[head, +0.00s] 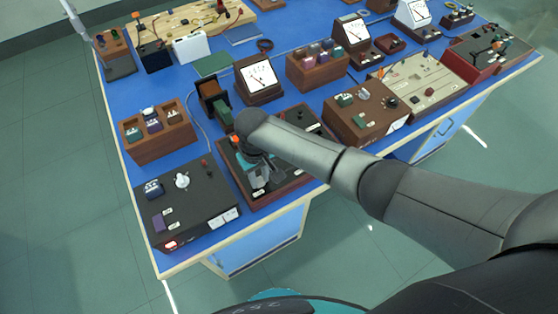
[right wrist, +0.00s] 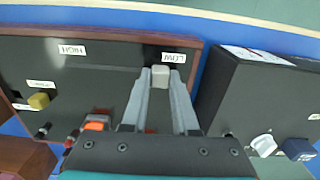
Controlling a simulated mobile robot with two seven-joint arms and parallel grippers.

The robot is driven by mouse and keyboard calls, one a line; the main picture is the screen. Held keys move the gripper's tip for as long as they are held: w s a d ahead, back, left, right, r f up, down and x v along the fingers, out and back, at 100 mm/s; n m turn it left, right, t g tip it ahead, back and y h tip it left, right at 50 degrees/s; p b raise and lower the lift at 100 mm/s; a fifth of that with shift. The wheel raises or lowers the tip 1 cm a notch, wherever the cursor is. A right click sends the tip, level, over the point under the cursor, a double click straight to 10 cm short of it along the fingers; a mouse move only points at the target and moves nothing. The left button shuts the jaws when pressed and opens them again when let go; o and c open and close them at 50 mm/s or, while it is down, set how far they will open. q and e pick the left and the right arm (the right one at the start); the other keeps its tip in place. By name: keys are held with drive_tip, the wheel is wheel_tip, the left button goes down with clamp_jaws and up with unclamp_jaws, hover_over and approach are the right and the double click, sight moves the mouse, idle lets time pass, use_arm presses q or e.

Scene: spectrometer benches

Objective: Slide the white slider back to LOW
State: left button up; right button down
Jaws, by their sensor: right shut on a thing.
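The white slider (right wrist: 160,76) shows in the right wrist view as a pale block on a dark panel (right wrist: 110,75) with a wooden rim. It sits right beside the LOW label (right wrist: 173,57); the HIGH label (right wrist: 72,49) is well to the left. My right gripper (right wrist: 160,80) is shut on the slider, one finger on each side. In the head view my right gripper (head: 263,178) is low over the wood-rimmed panel (head: 290,196), and the slider is hidden there by my arm and gripper. My left gripper is not in view.
A black box with a white knob (head: 182,181) stands left of the panel and close to my gripper. A wooden block with compartments (head: 160,147) is behind it. A brown box with a dial (head: 365,120) stands to the right. Blue bench top shows between the instruments.

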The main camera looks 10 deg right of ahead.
drive_tip(key=shift+s+a, duration=0.2)
drive_tip(key=shift+a, duration=0.3)
drive_tip(key=c, duration=0.7)
unclamp_jaws()
drive_tip(key=shift+a, duration=0.1)
drive_tip(key=shift+r, duration=0.1)
drive_tip(key=shift+r, duration=0.3)
wheel_tip(320, 180, up, 14)
drive_tip(key=p, duration=0.3)
drive_tip(key=shift+r, duration=0.2)
